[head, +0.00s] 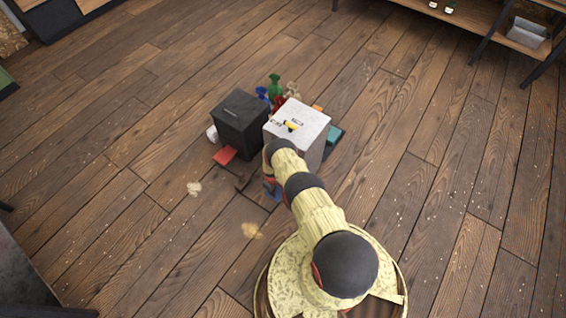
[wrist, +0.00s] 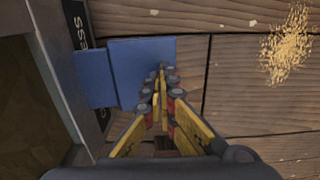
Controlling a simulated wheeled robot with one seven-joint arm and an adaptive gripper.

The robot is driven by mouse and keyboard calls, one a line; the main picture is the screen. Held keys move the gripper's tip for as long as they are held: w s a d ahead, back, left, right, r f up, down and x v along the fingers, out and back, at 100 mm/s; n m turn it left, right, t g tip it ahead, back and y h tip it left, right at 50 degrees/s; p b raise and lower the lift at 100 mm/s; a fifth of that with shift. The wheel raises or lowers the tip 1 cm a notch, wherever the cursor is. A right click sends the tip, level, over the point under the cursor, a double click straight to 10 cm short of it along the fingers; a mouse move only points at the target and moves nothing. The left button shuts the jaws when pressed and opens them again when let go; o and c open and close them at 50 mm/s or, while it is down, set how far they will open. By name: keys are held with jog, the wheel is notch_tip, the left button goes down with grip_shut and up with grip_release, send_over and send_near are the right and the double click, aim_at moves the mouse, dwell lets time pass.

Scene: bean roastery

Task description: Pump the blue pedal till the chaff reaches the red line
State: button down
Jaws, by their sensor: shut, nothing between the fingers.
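The blue pedal (wrist: 135,62) is a flat plate at the foot of a pale box (head: 298,122), which shows at the left of the wrist view. In the head view only a bit of the pedal (head: 276,194) shows beside my arm. My gripper (wrist: 162,72) is shut and empty, its fingertips over the right part of the pedal. I cannot tell whether they touch it. A brownish panel (wrist: 25,105) shows on the box in the wrist view. I cannot make out the chaff level or a red line.
A black box (head: 241,122) with a red pedal (head: 224,155) stands left of the pale box. Several coloured sacks (head: 275,88) stand behind. Loose chaff (head: 251,230) lies on the plank floor, also in the wrist view (wrist: 287,45). The floor to the right is clear.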

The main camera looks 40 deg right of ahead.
notch_tip(320, 180, up, 9)
jog(key=p, duration=0.6)
dwell(0.7)
